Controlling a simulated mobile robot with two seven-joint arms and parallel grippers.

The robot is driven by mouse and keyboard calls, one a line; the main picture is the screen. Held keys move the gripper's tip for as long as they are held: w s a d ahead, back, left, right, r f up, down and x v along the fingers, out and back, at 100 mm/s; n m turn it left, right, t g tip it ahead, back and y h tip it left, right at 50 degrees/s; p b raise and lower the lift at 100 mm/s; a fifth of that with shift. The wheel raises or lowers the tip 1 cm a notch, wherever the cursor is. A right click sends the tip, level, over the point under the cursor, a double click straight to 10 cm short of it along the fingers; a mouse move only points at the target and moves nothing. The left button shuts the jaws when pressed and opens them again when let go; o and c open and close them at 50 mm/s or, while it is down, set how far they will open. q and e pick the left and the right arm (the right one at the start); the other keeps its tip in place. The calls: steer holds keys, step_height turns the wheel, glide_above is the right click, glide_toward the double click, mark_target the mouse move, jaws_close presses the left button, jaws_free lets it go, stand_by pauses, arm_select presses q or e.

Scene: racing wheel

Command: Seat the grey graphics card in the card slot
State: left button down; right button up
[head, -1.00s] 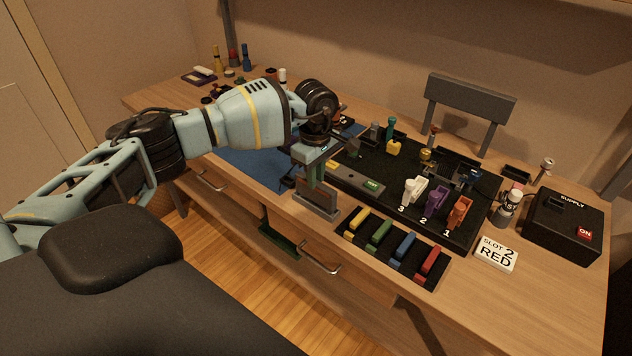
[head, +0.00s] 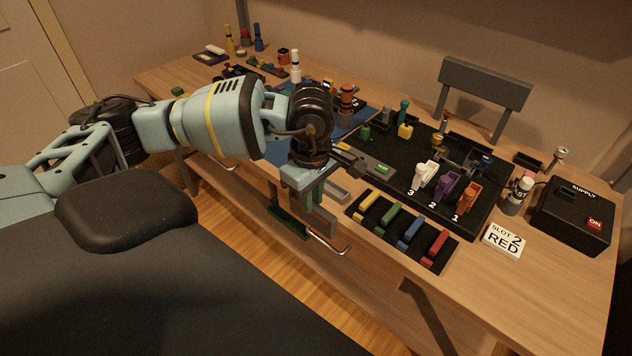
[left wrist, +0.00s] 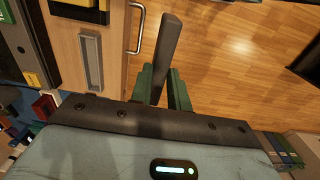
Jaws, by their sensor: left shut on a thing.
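My left gripper (head: 308,195) is shut on the grey graphics card (head: 320,217), which hangs below it just in front of the desk's front edge. In the left wrist view the green fingers of the left gripper (left wrist: 166,88) pinch the card (left wrist: 168,50), which points away over the floor. A low grey holder (head: 338,191) stands empty on the desk behind the card. The board area is the black mat (head: 400,180) to the right; I cannot tell which part of it is the card slot. My right gripper is not in view.
A black tray (head: 448,252) holds yellow, green, blue and red sticks. White, purple and orange numbered pieces stand on the mat. A sign (head: 503,240) reads "SLOT 2 RED". A black supply box (head: 572,213) stands at right. A drawer handle (head: 330,246) juts out below.

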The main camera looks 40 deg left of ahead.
arm_select(q)
steer(key=shift+s+d, duration=0.15)
steer(key=shift+s, duration=0.2)
steer(key=s+d+m, duration=0.1)
steer(key=d+m, duration=0.1)
steer(key=m, duration=0.3)
steer(key=s+d+m, duration=0.2)
steer(key=m, duration=0.4)
steer(key=s+d+r+m, duration=0.1)
steer(key=d+m, duration=0.2)
steer(key=m, duration=0.3)
steer(key=shift+s+d+r, duration=0.1)
steer(key=shift+s, duration=0.2)
steer(key=shift+w, duration=0.1)
